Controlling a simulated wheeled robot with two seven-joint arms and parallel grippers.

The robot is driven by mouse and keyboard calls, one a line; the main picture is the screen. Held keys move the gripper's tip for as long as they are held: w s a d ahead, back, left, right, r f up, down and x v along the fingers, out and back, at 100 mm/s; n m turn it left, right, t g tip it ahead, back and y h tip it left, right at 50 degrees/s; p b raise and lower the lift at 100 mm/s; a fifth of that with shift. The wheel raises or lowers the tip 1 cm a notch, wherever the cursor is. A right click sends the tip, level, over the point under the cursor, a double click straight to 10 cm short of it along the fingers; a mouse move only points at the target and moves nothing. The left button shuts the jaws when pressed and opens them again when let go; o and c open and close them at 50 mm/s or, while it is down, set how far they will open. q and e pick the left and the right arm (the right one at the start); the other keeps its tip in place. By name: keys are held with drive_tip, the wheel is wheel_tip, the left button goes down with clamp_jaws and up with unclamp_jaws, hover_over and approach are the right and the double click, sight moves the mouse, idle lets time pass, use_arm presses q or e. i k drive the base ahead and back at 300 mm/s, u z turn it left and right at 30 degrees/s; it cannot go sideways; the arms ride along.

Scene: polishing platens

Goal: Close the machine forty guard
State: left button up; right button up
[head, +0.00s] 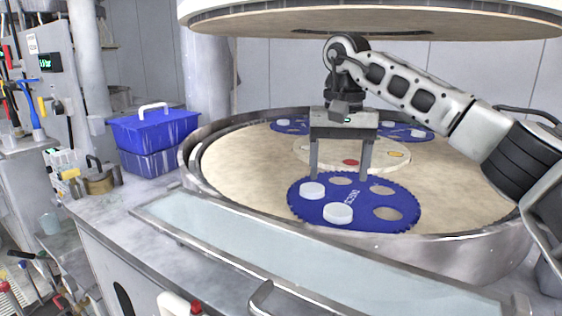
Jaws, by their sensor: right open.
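A long pale glass panel in a metal frame (300,258) runs along the front of the round polishing machine; it looks like the guard, and it lies low, leaving the platen (240,160) uncovered from the front. A curved metal handle (262,297) shows at the bottom edge, partly cut off. My right gripper (340,178) is open and points down over the blue toothed carrier disc (355,215), with nothing between its fingers. I cannot tell whether its tips touch the disc. My left gripper is out of view.
The front carrier holds two white round pieces (338,212) and has empty holes. More blue carriers (405,132) sit at the back. The upper platen (400,18) hangs above my right arm. A blue lidded box (152,135) and a brass padlock-shaped item (99,180) stand left.

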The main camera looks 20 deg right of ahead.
sight(269, 282)
drive_tip(key=k, duration=1.5)
